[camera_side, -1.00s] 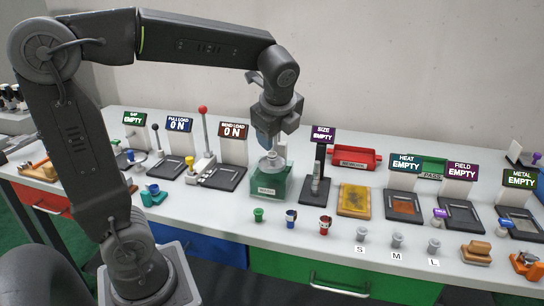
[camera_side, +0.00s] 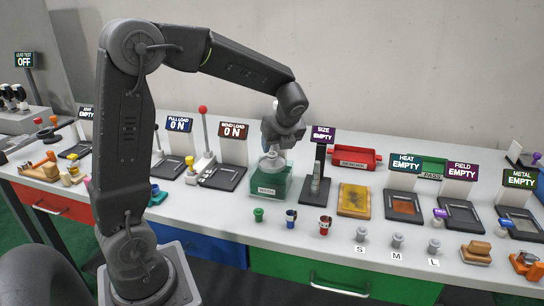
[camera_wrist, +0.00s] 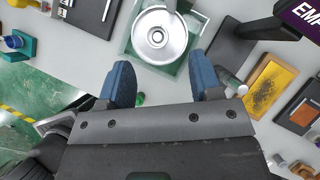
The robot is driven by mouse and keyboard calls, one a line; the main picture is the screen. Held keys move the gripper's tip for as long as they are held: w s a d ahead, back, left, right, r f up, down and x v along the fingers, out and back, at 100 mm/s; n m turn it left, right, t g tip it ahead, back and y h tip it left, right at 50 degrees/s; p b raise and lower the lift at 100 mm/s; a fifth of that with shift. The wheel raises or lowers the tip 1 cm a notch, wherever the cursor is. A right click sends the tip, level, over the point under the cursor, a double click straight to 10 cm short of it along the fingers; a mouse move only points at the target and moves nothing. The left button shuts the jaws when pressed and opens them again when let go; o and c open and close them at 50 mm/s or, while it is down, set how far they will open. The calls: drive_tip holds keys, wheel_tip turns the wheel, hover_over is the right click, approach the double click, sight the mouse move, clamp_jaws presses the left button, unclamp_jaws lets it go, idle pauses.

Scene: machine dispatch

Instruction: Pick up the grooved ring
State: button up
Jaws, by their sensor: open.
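A silver ring-shaped piece with a round centre (camera_wrist: 160,35) sits in the green square holder (camera_wrist: 127,47) in the wrist view; it looks like the grooved ring, though its groove cannot be made out there. In the side view the ring (camera_side: 272,162) rests on top of the green holder (camera_side: 268,187). My gripper (camera_wrist: 162,75) is open, its two blue fingers apart and nothing between them. The fingertips lie just below the ring in the wrist picture. In the side view my gripper (camera_side: 278,143) is right above the ring, its fingers mostly hidden.
The black size gauge stand (camera_side: 317,180) is close to the right of the holder. The bend-load station (camera_side: 224,176) is on its left. Small green, blue and red cups (camera_side: 325,226) stand in front. A red tray (camera_side: 356,158) lies behind to the right.

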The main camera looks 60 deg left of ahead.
sight(273, 152)
drive_tip(key=x, duration=0.5)
drive_tip(key=shift+s+a, duration=0.1)
drive_tip(key=shift+s, duration=0.05)
drive_tip(key=shift+c, duration=0.2)
drive_tip(key=c, duration=1)
drive_tip(key=shift+c, duration=0.2)
drive_tip(key=shift+r, duration=0.15)
